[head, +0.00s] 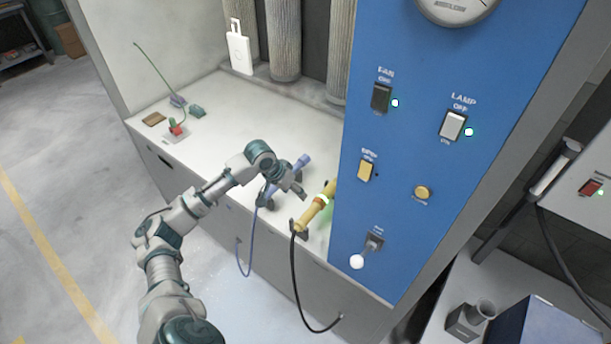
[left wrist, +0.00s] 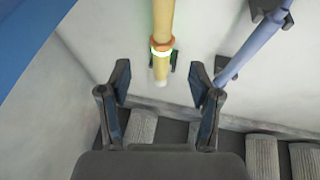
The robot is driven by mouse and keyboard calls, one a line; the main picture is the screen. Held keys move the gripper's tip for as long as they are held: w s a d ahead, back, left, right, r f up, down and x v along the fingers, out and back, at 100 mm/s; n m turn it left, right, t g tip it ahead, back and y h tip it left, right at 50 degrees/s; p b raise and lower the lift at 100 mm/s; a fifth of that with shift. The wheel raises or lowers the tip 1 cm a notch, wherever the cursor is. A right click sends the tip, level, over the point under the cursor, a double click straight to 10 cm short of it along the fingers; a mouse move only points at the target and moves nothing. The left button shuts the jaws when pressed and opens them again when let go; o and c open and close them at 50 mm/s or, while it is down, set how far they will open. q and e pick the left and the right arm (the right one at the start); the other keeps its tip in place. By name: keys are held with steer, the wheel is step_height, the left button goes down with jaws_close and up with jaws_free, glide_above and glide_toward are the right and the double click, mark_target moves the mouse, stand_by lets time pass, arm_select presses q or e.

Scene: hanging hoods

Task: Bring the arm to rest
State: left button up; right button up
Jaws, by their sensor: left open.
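My left arm reaches in from the lower left in the head view. Its gripper (head: 284,190) is over the white bench, close to a blue handheld tool (head: 301,163) and left of a yellow one (head: 315,209). In the left wrist view my left gripper (left wrist: 160,84) is open, with nothing between its fingers. The yellow tool, with an orange ring and a bright band, shows beyond the fingertips (left wrist: 163,25). The blue tool (left wrist: 262,45) is at the upper right there. Contact with either tool cannot be told. My right gripper is not in view.
A blue control panel (head: 430,115) with switches and a white-knobbed lever (head: 357,261) stands right of the gripper. Cables hang from both tools over the bench front. A small red device (head: 176,131) sits on the back left. The bench middle (head: 225,125) is clear.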

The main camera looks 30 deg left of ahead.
arm_select(q)
steer(key=s+d+f+m+g, duration=0.1)
steer(key=s+d+f+m, duration=0.1)
steer(key=s+d+f, duration=0.55)
steer(key=s+d+f+m, duration=0.2)
steer(key=s+d+f, duration=0.2)
steer(key=d+f, duration=0.55)
steer(key=s+f+n+y, duration=0.2)
steer(key=s+f+n, duration=0.15)
steer(key=s, duration=1.55)
step_height(320, 180, down, 26)
steer(key=s+m+g, duration=0.1)
steer(key=s+a+f+g, duration=0.1)
steer(key=s+a+f, duration=0.1)
steer(key=s+f, duration=1.5)
steer(key=shift+s+a, duration=0.3)
steer(key=shift+s, duration=0.35)
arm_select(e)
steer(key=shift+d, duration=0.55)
arm_select(q)
steer(key=shift+g, duration=0.3)
